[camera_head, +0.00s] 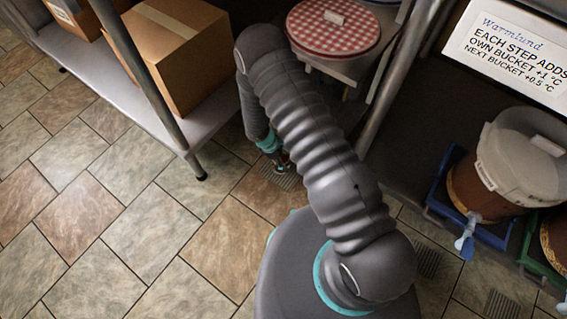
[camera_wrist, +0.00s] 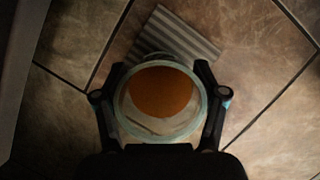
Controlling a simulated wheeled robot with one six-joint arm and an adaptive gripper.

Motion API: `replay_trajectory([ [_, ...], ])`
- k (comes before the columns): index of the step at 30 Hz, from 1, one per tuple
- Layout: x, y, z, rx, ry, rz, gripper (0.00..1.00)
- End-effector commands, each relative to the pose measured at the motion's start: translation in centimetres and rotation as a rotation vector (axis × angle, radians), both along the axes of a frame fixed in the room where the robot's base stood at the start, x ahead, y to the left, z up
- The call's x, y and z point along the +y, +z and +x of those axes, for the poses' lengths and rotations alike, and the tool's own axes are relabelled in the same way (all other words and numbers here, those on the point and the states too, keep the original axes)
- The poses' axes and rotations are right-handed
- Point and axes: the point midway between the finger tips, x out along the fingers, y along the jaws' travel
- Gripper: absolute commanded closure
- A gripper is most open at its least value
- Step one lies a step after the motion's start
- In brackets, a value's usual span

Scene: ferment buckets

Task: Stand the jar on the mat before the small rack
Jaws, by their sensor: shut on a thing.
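My gripper (camera_wrist: 160,78) is shut on a clear round jar (camera_wrist: 160,92) with orange-brown contents, seen from above between the two fingers in the wrist view. A grey ribbed mat (camera_wrist: 188,36) lies on the tiles, partly hidden behind the jar. I cannot tell whether the jar touches the mat or hangs above it. In the head view my gripper (camera_head: 280,160) is low over the mat (camera_head: 284,180), and the jar is mostly hidden. A rack (camera_head: 355,72) holding a red-checked round lid (camera_head: 334,27) stands behind; I cannot tell if it is the small rack.
A metal shelf (camera_head: 108,82) with cardboard boxes (camera_head: 180,50) stands at the left, its leg near my gripper. More ribbed mats (camera_head: 428,262) lie at the lower right. A bucket (camera_head: 520,160) with a tap stands at the right under a sign (camera_head: 510,45). Floor at the left is clear.

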Motion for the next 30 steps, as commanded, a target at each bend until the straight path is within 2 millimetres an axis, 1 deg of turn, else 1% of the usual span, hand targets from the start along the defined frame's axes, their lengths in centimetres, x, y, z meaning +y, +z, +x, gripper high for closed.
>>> replay_trajectory([
  [3, 0.0, -1.7, -0.1, 0.002, 0.003, -0.001, 0.87],
  [6, 0.1, -2.9, -0.1, 0.002, 0.003, -0.001, 0.87],
  [19, 0.1, -3.5, -0.1, 0.000, 0.003, -0.001, 0.87],
  [20, 0.1, -3.4, -0.1, 0.001, 0.003, -0.001, 0.22],
  [21, 0.1, -3.4, -0.1, 0.001, 0.003, -0.001, 0.12],
  [22, 0.1, -3.4, -0.1, 0.001, 0.003, -0.001, 0.04],
  [30, 0.1, -3.4, -0.1, 0.001, 0.003, -0.001, 0.04],
])
